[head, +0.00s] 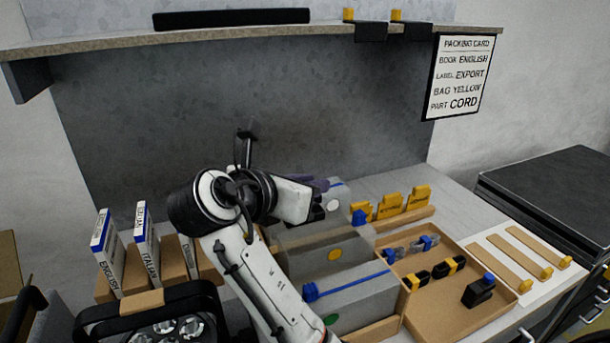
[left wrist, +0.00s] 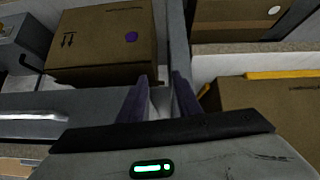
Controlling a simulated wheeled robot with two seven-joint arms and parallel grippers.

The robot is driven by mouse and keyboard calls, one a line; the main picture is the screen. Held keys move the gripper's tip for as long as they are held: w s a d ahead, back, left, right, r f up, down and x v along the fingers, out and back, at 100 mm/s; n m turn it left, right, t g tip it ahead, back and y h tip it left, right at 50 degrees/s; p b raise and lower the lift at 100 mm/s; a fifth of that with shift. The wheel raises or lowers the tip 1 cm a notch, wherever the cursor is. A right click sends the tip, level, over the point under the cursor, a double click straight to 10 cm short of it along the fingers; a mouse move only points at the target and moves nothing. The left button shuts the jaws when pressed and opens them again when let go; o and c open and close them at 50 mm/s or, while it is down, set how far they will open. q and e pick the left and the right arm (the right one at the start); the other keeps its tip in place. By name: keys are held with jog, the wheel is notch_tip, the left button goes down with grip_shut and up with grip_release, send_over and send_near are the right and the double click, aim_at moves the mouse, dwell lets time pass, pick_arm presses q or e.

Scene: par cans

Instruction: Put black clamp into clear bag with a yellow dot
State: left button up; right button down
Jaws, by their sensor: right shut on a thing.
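The clear bag with a yellow dot (head: 350,262) stands in the middle of a row of grey see-through bags. My right gripper (head: 318,197) is above its back left part, shut on a small dark thing. That thing is mostly hidden, so I cannot tell whether it is the black clamp. A black block with a blue top (head: 478,291) stands in the cardboard tray (head: 440,314). My left gripper (left wrist: 160,95) shows in the left wrist view, with its purple fingers apart and nothing clearly between them.
A green-dot bag (head: 365,294) and a white-dot bag (head: 300,225) flank the yellow-dot bag. Black-and-yellow pieces (head: 447,267) lie in the tray. Books (head: 108,254) stand at left. A packing card (head: 463,75) hangs at right. Brown boxes (left wrist: 95,45) fill the left wrist view.

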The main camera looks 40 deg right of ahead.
jog(key=shift+w+f, duration=0.1)
jog(key=shift+f, duration=2.15)
jog(key=c, duration=1.6)
grip_release()
jog(key=c, duration=0.3)
jog(key=shift+r, duration=5.55)
